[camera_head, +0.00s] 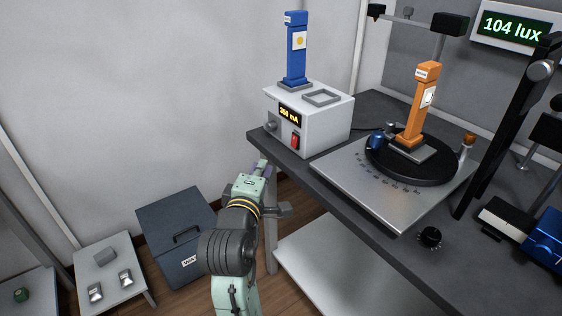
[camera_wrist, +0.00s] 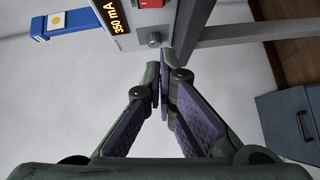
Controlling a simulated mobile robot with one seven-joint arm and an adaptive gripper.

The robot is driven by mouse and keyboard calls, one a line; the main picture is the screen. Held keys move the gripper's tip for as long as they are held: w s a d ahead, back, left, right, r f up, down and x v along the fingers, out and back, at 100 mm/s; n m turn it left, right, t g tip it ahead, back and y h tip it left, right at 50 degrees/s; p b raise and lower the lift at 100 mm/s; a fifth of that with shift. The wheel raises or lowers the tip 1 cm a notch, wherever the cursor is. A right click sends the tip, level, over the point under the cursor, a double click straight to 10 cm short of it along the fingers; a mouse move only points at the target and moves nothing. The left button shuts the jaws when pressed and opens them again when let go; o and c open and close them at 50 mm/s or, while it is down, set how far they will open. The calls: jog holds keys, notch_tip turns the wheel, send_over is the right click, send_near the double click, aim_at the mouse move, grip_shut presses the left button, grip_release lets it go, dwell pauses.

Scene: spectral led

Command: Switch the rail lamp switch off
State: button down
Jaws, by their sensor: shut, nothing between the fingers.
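A white supply box (camera_head: 322,128) stands on the left end of the dark bench, with a lit "350 mA" display (camera_head: 290,115) on its front. A red rocker switch (camera_head: 295,142) and a grey knob (camera_head: 271,126) are on the same face. No label shows which control is the rail lamp switch. In the wrist view the red switch (camera_wrist: 148,3) is cut by the top edge, and the knob (camera_wrist: 153,39) lies just beyond my fingertips. My gripper (camera_wrist: 163,68) is shut and empty, pointing at the box front. In the head view my gripper (camera_head: 262,167) is below and left of the box.
A blue lamp post (camera_head: 296,48) stands on the box. An orange post (camera_head: 417,105) stands on a black turntable (camera_head: 436,170) on a metal plate. The bench edge (camera_head: 345,225) runs right of my arm. A dark bin (camera_head: 180,230) and a small table (camera_head: 110,265) stand left.

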aim_at(281, 161)
jog(key=shift+w+f+b, duration=0.25)
jog(key=shift+f+b, duration=0.05)
jog(key=shift+b, duration=0.95)
jog(key=w+d, duration=0.1)
jog(key=w, duration=0.2)
jog(key=w+d+p, duration=0.1)
jog(key=w+d, duration=0.1)
jog(key=w, duration=0.1)
jog(key=w+d+p, duration=0.1)
jog(key=w, duration=0.2)
jog(key=shift+w+d+f, duration=0.2)
jog(key=shift+w+f, duration=0.15)
jog(key=shift+f, duration=0.05)
jog(key=shift+f, duration=0.1)
